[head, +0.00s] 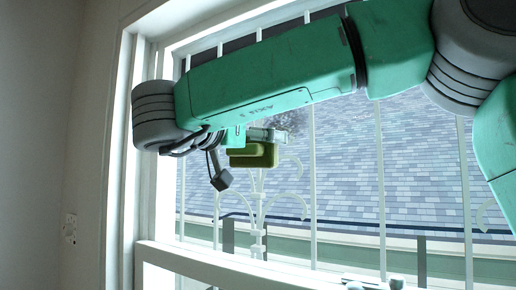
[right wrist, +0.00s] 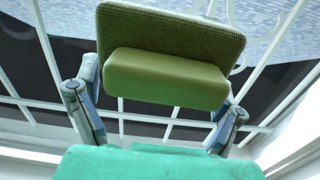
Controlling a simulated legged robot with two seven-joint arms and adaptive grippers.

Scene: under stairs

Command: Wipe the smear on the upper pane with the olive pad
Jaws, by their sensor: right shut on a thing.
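The olive pad (head: 252,155) is in my right gripper (head: 238,138), in front of the upper pane (head: 345,150). In the right wrist view the olive pad (right wrist: 165,78) is a smooth block on a wider textured plate. The fingers of my right gripper (right wrist: 158,92) are at its two sides, shut on it. The smear (head: 291,121) is a dark speckled patch on the upper pane, right of and slightly above the pad, partly hidden by my right arm. I cannot tell whether the pad touches the glass. My left gripper is not in view.
A white window frame (head: 118,150) borders the pane on the left. A white rail (head: 215,262) crosses below it. White bars and scrollwork (head: 313,190) stand behind the glass, with a shingled roof (head: 420,150) beyond. A wall outlet (head: 70,228) is at the left.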

